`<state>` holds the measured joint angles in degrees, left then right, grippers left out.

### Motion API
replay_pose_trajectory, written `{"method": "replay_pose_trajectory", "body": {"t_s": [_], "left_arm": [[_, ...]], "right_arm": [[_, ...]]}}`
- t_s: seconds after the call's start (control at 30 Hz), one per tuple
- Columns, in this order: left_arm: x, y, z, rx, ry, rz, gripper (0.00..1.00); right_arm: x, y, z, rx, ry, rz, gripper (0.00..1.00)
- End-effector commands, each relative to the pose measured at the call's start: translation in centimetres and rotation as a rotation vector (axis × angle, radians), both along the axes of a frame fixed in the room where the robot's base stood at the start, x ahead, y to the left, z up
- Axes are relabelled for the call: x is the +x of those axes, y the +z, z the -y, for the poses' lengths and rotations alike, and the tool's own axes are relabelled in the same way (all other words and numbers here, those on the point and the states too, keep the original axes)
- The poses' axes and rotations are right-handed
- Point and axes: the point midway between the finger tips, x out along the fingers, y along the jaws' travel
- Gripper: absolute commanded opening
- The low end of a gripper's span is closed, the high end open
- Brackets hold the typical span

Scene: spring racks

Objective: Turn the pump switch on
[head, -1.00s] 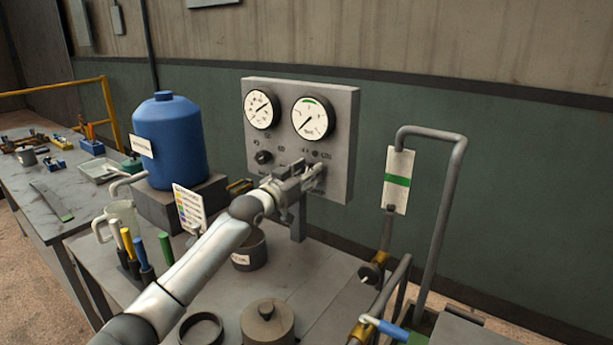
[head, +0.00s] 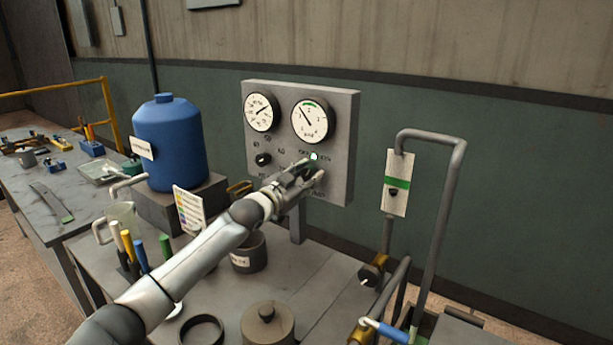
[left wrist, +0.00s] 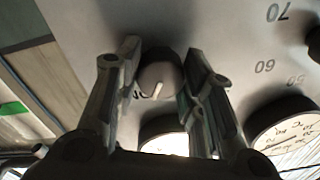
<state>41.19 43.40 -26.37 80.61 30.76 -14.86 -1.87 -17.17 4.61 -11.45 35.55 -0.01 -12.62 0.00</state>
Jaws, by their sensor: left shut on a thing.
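The pump switch is a dark round knob (left wrist: 160,75) with a white pointer mark, on the front of the grey gauge panel (head: 342,120). In the head view my left gripper (head: 306,174) is at the panel's lower right and mostly hides the knob. In the left wrist view the two fingers of my left gripper (left wrist: 163,62) are on either side of the knob, shut on it. A small lamp (head: 313,156) just above the gripper glows whitish green. The right gauge (head: 312,120) has its needle pointing up and left. My right gripper is not in view.
Another black knob (head: 263,159) sits left on the panel. A blue tank (head: 170,145) stands left of it. A pipe (head: 445,220) and a sight plate (head: 404,165) with a black float stand right.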

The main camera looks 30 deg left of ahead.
Motion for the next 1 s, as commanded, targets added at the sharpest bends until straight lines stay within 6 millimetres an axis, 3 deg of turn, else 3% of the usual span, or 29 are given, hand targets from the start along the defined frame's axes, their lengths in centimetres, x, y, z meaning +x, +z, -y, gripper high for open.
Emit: {"method": "replay_pose_trajectory", "body": {"t_s": [0.17, 0.2, 0.37, 0.77, 1.0], "left_arm": [[0.0, 0.0, 0.0, 0.000, 0.000, 0.000, 0.13], [0.0, 0.0, 0.0, 0.000, 0.000, 0.000, 0.38], [0.0, 0.0, 0.0, -0.001, 0.000, 0.000, 0.58], [-0.4, -0.1, -0.1, -0.002, 0.000, 0.000, 0.58], [-3.3, -0.2, -0.4, 0.000, -0.001, 0.000, 0.58]], "right_arm": [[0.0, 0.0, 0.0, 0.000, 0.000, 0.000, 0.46], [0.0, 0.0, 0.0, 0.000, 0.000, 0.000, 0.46], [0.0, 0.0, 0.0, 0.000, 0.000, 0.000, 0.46], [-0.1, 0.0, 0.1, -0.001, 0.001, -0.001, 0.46], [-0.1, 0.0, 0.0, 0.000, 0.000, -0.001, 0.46]]}}
